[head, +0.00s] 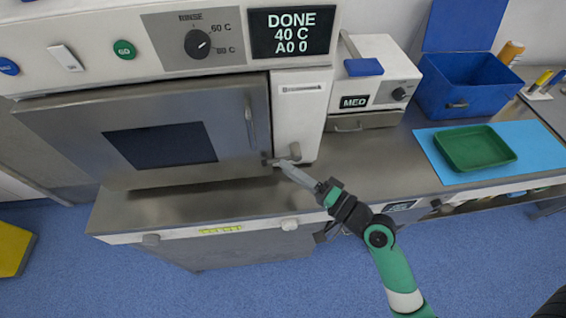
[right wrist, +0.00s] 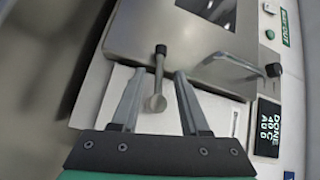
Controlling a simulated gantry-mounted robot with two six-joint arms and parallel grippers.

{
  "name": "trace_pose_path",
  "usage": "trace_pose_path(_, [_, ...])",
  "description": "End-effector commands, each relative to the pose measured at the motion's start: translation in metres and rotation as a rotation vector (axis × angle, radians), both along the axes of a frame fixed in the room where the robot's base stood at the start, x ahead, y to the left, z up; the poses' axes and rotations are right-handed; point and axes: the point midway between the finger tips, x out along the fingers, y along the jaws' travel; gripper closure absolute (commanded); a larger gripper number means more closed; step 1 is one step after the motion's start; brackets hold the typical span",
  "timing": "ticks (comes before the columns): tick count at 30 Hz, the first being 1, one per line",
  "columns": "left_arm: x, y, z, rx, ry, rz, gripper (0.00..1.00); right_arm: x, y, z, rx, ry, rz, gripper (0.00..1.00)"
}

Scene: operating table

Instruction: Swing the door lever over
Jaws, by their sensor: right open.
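The steel door (head: 235,150) of the machine has a dark window and looks shut. The door lever (head: 284,158) is at its lower right corner, a short grey bar with a rounded end. In the right wrist view the lever (right wrist: 157,80) points down between my fingers, its rounded end toward my palm. My right gripper (head: 284,164) is open, with one finger on each side of the lever (right wrist: 157,92). A gap shows on both sides in the wrist view; contact cannot be told from the head view. My left gripper is not in view.
A curved door handle (head: 249,122) stands above the lever. A white panel (head: 298,112) is right of the door. The steel counter (head: 215,200) in front is clear. A white MED unit (head: 375,80), a blue bin (head: 468,88) and a green tray (head: 475,148) stand to the right.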

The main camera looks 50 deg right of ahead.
Motion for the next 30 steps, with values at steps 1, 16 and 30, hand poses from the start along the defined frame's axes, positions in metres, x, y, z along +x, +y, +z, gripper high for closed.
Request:
trace_pose_path(1, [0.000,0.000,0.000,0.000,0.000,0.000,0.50,0.009,0.000,0.001,-0.002,-0.002,0.001,0.55])
trace_pose_path(16, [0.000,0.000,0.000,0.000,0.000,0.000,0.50,0.026,0.001,0.000,0.000,0.001,-0.001,0.66])
trace_pose_path(30, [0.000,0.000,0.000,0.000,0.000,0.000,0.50,0.026,0.001,0.000,0.000,0.001,-0.001,1.00])
